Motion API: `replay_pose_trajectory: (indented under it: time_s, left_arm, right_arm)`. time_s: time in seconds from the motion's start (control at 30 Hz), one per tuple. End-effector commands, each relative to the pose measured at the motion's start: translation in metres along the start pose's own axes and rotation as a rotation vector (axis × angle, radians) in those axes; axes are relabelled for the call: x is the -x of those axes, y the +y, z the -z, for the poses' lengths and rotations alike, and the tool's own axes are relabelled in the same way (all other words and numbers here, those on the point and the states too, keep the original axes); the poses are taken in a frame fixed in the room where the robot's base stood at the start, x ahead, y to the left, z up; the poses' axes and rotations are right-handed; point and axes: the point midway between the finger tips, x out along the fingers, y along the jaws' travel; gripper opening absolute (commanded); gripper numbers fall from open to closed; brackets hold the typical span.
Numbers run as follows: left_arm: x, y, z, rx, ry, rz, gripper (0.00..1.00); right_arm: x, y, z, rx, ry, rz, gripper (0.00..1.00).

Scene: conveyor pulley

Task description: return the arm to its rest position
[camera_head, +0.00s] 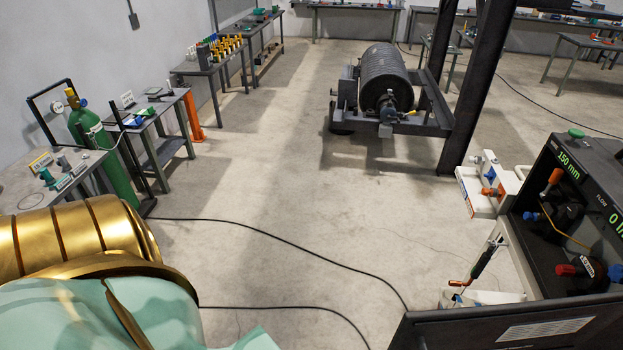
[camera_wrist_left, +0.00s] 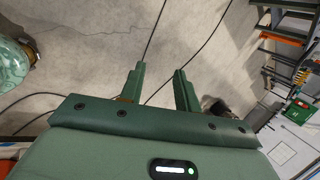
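My left arm, gold with pale mint covers, fills the lower left corner of the head view. Its gripper is outside that view. In the left wrist view my left gripper (camera_wrist_left: 159,70) has its two green fingers apart, with only floor and a dark cable behind the gap. It holds nothing. My right arm and gripper do not show in the head view, and I cannot make them out in the left wrist view.
A dark control console (camera_head: 572,215) stands at the right. A conveyor pulley (camera_head: 387,78) sits on a frame beside a dark steel post (camera_head: 481,80). A green gas cylinder (camera_head: 103,155) and benches line the left wall. Cables (camera_head: 290,243) cross the open floor.

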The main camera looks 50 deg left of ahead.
Motion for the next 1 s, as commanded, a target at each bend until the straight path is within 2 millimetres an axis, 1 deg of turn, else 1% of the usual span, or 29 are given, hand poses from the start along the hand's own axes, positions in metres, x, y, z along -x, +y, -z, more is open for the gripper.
replay_pose_trajectory:
  time_s: [0.03, 0.07, 0.1, 0.17, 0.2, 0.27, 0.3, 0.37, 0.4, 0.47, 0.5, 0.63, 0.67, 0.7, 0.87, 0.97, 1.0]
  left_arm:
    - [0.002, 0.044, 0.014, 0.013, 0.03, -0.055, 0.33]
    - [0.003, 0.062, 0.02, 0.021, 0.039, -0.078, 0.33]
    - [0.005, 0.085, 0.028, 0.033, 0.05, -0.106, 0.33]
    - [0.01, 0.12, 0.042, 0.053, 0.065, -0.151, 0.33]
    - [0.015, 0.144, 0.051, 0.066, 0.075, -0.181, 0.33]
    - [0.023, 0.179, 0.065, 0.086, 0.09, -0.227, 0.33]
    - [0.029, 0.201, 0.075, 0.1, 0.1, -0.257, 0.33]
    - [0.039, 0.233, 0.09, 0.119, 0.115, -0.3, 0.33]
    - [0.047, 0.254, 0.099, 0.132, 0.124, -0.328, 0.33]
    - [0.059, 0.282, 0.114, 0.151, 0.137, -0.369, 0.33]
    - [0.067, 0.3, 0.123, 0.162, 0.146, -0.395, 0.33]
    - [0.095, 0.354, 0.152, 0.198, 0.171, -0.473, 0.33]
    - [0.074, 0.356, 0.149, 0.194, 0.166, -0.463, 0.33]
    - [0.06, 0.362, 0.15, 0.192, 0.165, -0.461, 0.33]
    - [0.015, 0.388, 0.153, 0.19, 0.161, -0.463, 0.33]
    - [-0.018, 0.407, 0.154, 0.188, 0.155, -0.465, 0.33]
    - [-0.032, 0.416, 0.154, 0.187, 0.152, -0.467, 0.33]
  right_arm:
    - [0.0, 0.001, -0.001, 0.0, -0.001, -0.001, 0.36]
    - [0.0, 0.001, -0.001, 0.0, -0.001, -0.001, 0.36]
    - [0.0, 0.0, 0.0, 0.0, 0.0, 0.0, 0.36]
    - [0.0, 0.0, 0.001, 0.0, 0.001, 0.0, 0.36]
    - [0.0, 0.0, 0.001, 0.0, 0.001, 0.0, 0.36]
    - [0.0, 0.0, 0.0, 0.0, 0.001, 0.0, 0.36]
    - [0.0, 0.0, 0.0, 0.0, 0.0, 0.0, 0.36]
    - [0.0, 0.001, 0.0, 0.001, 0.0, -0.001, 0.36]
    - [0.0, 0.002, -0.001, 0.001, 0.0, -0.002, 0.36]
    - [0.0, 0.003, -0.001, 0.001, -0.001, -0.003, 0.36]
    - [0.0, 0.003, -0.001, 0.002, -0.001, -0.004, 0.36]
    - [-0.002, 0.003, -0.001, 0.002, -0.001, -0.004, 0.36]
    - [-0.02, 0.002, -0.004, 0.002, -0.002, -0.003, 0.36]
    - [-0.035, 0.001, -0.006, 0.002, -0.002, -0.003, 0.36]
    - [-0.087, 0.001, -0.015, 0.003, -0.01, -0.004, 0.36]
    - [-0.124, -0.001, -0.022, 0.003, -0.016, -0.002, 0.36]
    - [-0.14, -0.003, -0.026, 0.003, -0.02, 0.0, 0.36]
